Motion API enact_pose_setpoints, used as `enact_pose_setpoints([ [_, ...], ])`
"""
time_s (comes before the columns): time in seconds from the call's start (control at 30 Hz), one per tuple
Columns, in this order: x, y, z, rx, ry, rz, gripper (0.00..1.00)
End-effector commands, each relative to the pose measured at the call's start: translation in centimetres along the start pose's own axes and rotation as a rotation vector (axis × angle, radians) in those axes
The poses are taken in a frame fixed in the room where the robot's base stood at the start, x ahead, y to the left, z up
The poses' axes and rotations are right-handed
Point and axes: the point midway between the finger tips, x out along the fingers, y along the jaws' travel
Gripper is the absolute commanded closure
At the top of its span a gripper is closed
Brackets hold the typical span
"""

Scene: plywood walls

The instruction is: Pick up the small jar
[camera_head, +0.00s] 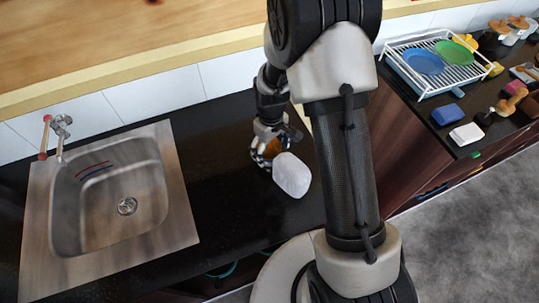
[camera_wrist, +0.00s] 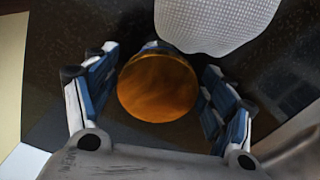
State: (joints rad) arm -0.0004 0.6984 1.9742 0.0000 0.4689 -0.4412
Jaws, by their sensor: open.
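The small jar (camera_wrist: 158,88) shows in the wrist view as a round orange-brown top, between the two fingers of my gripper (camera_wrist: 158,95). The fingers stand apart on its left and right, with a dark gap visible on the left side. In the head view, my gripper (camera_head: 268,146) points down at the black counter, and part of the orange-brown jar (camera_head: 272,148) shows at the fingers. Most of the jar's body is hidden by my gripper and by the viewing angle.
A white rounded object (camera_head: 291,175) stands right beside the jar; it also fills the top of the wrist view (camera_wrist: 215,22). A steel sink (camera_head: 110,195) lies to the left. A white dish rack (camera_head: 437,65) with plates stands at the far right. Black counter between sink and gripper is clear.

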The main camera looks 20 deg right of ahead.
Motion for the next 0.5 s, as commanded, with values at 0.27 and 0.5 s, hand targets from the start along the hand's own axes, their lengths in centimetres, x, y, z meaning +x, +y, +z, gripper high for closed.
enact_pose_setpoints([
  [0.27,3.2,0.0,-0.1,0.0,-0.001,0.0,0.24],
  [0.5,3.1,0.0,-0.1,0.0,0.0,0.001,0.26],
])
